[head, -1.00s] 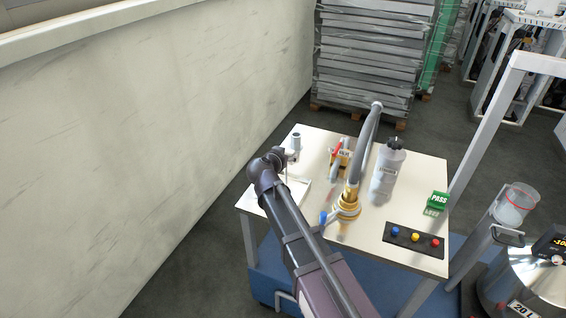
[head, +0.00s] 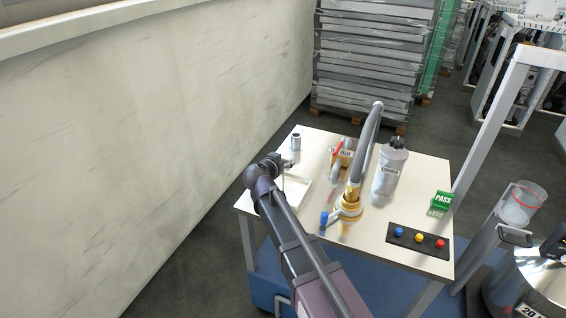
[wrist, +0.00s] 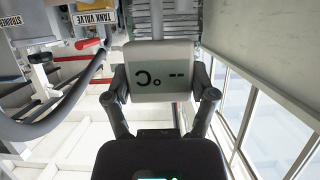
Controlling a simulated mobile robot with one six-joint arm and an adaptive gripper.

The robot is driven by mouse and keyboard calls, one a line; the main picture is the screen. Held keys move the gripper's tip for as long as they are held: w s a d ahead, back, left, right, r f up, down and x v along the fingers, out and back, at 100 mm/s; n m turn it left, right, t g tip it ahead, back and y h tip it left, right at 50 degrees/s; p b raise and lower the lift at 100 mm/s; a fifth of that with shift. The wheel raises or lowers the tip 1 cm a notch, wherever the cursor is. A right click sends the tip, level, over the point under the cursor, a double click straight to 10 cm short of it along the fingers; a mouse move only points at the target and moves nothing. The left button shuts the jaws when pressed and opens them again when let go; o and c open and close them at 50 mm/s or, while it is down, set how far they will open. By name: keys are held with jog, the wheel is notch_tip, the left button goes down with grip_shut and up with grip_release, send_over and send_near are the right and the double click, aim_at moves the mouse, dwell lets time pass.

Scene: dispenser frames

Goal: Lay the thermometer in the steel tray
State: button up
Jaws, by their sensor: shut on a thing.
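My gripper (wrist: 164,92) is shut on the thermometer (wrist: 160,60), a pale block with a dark "°C" and dashes on its face. The display appears upside down in the wrist view, with a finger on each side. In the head view my gripper (head: 284,163) is small and partly hidden by my arm, above the table's left side. The thermometer cannot be made out clearly there. The steel tray (head: 301,193), shallow and pale, lies on the table just below and right of my gripper, partly hidden by my arm.
The table (head: 375,246) also bears a small grey cylinder (head: 296,142), a brass valve with a hose (head: 368,140), a grey bottle (head: 390,168), a yellow holder (head: 345,158), a green PASS block (head: 442,202) and a button panel (head: 418,242). A wall stands at left.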

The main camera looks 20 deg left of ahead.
jog(key=shift+f, duration=0.15)
jog(key=o, duration=1.1)
jog(key=shift+o, duration=0.2)
jog(key=shift+r, duration=0.2)
jog(key=shift+s+r, duration=0.1)
jog(key=shift+s, duration=0.2)
jog(key=p+v, duration=0.4)
jog(key=v, duration=0.7)
jog(key=shift+s, duration=0.2)
